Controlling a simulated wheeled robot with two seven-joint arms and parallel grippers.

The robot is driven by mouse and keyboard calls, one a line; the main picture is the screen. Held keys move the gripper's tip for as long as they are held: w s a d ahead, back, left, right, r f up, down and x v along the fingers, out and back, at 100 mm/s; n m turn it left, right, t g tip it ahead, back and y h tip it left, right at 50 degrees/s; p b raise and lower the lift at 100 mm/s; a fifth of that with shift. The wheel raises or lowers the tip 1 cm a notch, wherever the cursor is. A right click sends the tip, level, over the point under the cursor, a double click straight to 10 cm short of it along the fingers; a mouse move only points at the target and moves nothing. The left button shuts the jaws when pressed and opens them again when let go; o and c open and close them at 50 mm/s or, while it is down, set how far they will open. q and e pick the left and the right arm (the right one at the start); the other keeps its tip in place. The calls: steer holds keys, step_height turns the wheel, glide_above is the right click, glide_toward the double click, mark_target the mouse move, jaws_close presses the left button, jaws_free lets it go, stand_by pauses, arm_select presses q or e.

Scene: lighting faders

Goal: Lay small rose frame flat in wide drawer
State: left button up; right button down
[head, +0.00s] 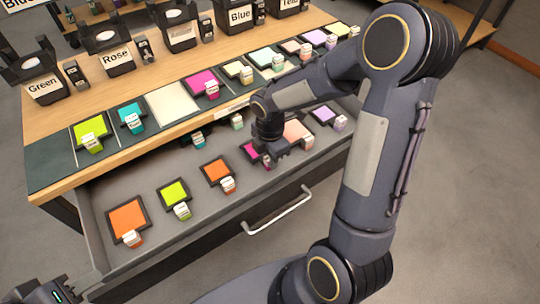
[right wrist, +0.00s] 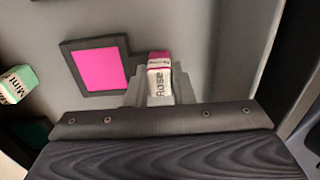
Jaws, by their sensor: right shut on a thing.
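The small rose frame (head: 251,151) has a magenta centre, a dark border and a white tab. It is inside the open wide drawer (head: 160,175), low at the drawer floor and looking about level. I cannot tell whether it touches the floor. My right gripper (head: 267,150) is shut on its tab. In the right wrist view, the rose frame (right wrist: 98,68) shows with its tab marked Rose (right wrist: 159,75) between the fingers. My left gripper (head: 45,292) is at the bottom left corner, away from the drawer, with its fingers cut off or unclear.
The drawer also holds orange frames (head: 127,218), a lime frame (head: 174,192), a peach frame (head: 296,131) and a lilac frame (head: 323,114). A larger magenta frame (head: 202,82) lies on the tabletop. Labelled lamps such as Rose (head: 116,57) stand behind. My right arm covers part of the drawer.

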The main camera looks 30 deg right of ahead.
steer(key=c, duration=1.2)
jaws_free()
steer(key=shift+o, duration=0.2)
step_height(320, 180, up, 7)
steer(key=shift+r+p, duration=0.2)
steer(key=shift+p, duration=0.95)
step_height(320, 180, up, 7)
steer(key=p, duration=0.6)
steer(key=shift+r, duration=0.1)
steer(key=shift+r, duration=0.1)
